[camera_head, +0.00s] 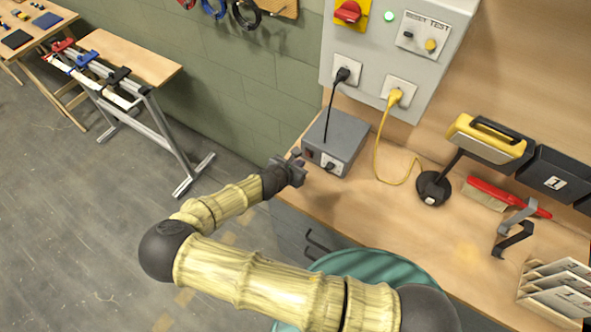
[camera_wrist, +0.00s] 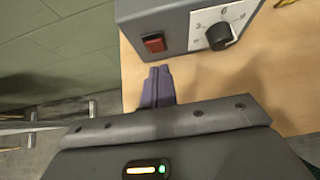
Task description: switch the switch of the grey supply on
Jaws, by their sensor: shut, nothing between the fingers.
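The grey supply (camera_head: 336,142) is a grey box on the wooden workbench, below the wall panel. In the wrist view its front face (camera_wrist: 176,27) shows a red rocker switch (camera_wrist: 154,43) at the left and a black dial on a white scale (camera_wrist: 220,35) at the right. The switch is not lit brightly; I cannot tell its position. My gripper (camera_head: 298,155) is in front of the supply's left front corner. In the wrist view my gripper's fingers (camera_wrist: 158,80) are together and empty, pointing at the face just below the switch, with a small gap.
A black plug and cable (camera_head: 332,100) runs from the wall panel (camera_head: 385,50) to the supply. A yellow cable (camera_head: 377,150) lies to its right, near a lamp (camera_head: 433,187). A teal round object (camera_head: 375,268) stands by the bench front. Bench in front of the supply is clear.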

